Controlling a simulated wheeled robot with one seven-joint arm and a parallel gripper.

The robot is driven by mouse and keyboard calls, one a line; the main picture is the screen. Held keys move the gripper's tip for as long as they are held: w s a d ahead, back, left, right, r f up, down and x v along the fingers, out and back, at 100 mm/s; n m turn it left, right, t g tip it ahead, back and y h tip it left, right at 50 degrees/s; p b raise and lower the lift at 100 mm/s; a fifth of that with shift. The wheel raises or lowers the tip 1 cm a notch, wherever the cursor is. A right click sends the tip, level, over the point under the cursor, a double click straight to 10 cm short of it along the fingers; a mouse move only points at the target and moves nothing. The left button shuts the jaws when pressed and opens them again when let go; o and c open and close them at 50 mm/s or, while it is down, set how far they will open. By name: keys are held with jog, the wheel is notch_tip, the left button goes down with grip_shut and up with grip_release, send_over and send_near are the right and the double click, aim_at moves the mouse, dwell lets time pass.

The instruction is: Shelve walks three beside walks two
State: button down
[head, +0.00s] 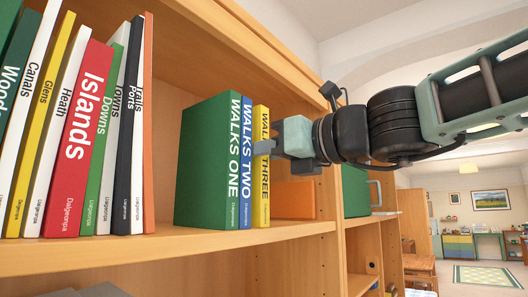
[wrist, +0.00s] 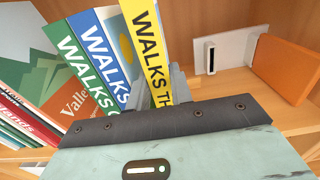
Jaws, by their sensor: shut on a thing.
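The yellow book Walks Three (head: 262,170) stands upright on the shelf, directly to the right of the blue book Walks Two (head: 246,165). The green book Walks One (head: 210,165) stands to the left of Walks Two. My gripper (head: 265,147) is shut on Walks Three, reaching in from the right. In the wrist view, the fingers (wrist: 160,92) are at the spine of Walks Three (wrist: 147,45), with Walks Two (wrist: 102,60) and Walks One (wrist: 80,68) beside it. The lower part of the Walks Three spine is hidden by my gripper there.
A row of several books, including the red Islands (head: 77,140), stands at the left of the shelf (head: 170,245), with a bare gap before Walks One. An orange box-like thing (head: 293,199) lies right of Walks Three. The shelf's side panel (head: 327,200) is close on the right.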

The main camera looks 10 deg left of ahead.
jog(key=c, duration=1.2)
grip_release()
jog(key=shift+o, duration=0.2)
jog(key=shift+f, duration=0.1)
jog(key=b+v, duration=0.1)
jog(key=v, duration=1.1)
